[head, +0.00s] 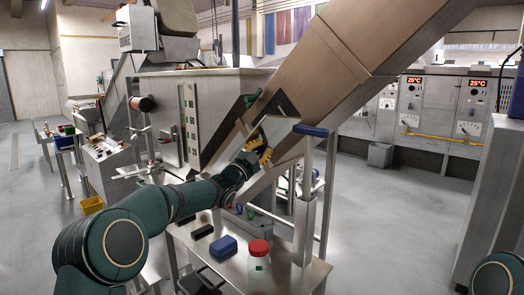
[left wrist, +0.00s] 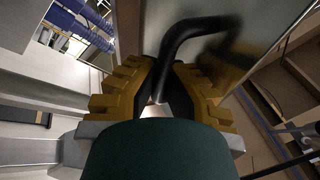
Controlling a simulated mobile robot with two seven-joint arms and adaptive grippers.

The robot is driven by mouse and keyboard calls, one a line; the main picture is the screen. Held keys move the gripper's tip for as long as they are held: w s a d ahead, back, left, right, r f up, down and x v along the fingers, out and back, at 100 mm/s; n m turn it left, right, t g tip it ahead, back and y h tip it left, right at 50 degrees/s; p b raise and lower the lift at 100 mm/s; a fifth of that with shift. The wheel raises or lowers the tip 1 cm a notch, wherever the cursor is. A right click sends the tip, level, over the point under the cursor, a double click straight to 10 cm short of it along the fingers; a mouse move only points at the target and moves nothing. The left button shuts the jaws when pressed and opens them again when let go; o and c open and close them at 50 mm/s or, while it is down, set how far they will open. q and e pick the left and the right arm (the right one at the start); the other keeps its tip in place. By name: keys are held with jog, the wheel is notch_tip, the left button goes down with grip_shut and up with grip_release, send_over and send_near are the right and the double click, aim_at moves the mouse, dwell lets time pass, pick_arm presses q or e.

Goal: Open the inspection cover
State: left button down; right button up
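The inspection cover (head: 284,133) is a shiny grey metal panel on the side of the sloping tan chute. It appears to stand out at an angle from the chute, beside a dark-edged area (head: 243,112). My left gripper (head: 260,149), with yellow fingers, is at the cover's lower left part. In the left wrist view, a bent black handle (left wrist: 187,38) runs from the cover's shiny face (left wrist: 235,22) down between the yellow fingers (left wrist: 163,85), which are closed in around it. The handle is mostly hidden in the head view. My right gripper is out of view.
A blue-topped post (head: 310,131) stands close to the right of the cover. Open floor lies to the right, before panels (head: 410,100) showing 25°C.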

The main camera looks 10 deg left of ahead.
pick_arm(q)
jog(key=c, duration=1)
grip_release()
jog(key=shift+s+a+r, duration=0.1)
jog(key=shift+s+a, duration=0.05)
jog(key=shift+a, duration=0.15)
jog(key=shift+d, duration=0.1)
jog(key=v, duration=1.2)
